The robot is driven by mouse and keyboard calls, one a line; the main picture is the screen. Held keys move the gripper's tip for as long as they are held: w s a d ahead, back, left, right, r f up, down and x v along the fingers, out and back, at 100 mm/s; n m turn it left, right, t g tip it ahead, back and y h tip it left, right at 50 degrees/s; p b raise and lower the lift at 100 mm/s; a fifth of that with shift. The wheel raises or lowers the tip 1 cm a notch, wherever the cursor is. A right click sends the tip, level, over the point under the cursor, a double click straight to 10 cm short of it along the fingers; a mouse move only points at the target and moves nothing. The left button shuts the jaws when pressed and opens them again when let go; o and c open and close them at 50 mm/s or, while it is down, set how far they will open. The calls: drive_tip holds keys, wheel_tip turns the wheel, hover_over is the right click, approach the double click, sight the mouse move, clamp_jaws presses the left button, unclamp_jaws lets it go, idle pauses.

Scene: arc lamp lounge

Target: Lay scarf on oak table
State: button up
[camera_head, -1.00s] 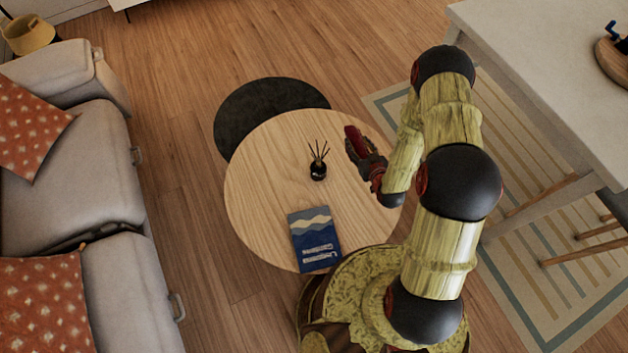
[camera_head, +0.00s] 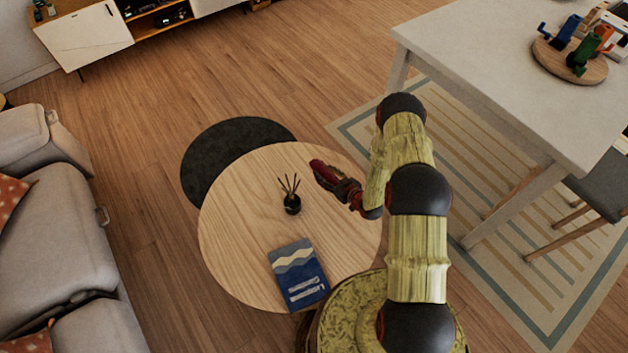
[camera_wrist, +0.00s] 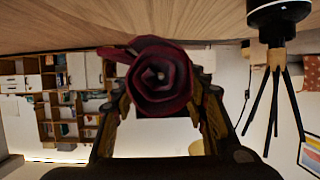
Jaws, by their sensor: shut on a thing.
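The scarf is a dark red roll (camera_head: 322,172), also seen end-on as a spiral in the wrist view (camera_wrist: 160,78). My gripper (camera_head: 335,182) is shut on it; both fingers (camera_wrist: 160,105) show in the wrist view on either side of the roll. The oak table (camera_head: 235,225) is a round, pale wooden table. My gripper holds the scarf over its right part, right of the reed diffuser. The gap between scarf and tabletop cannot be judged.
A black reed diffuser (camera_head: 292,204) stands mid-table, close to the scarf; it also shows in the wrist view (camera_wrist: 278,15). A blue book (camera_head: 298,274) lies at the table's front. The left tabletop is bare. A grey sofa (camera_head: 50,240) and white table (camera_head: 490,60) flank it.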

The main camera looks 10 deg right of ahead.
drive_tip(key=w+f+b, duration=0.1)
drive_tip(key=w+f, duration=0.2)
drive_tip(key=w, duration=0.1)
drive_tip(key=w+f+b, duration=0.2)
drive_tip(key=w+f, duration=0.2)
drive_tip(key=shift+w+f+b, duration=0.15)
drive_tip(key=shift+f+b, duration=0.6)
drive_tip(key=shift+f, duration=1)
drive_tip(key=shift+f, duration=0.1)
drive_tip(key=o, duration=1.3)
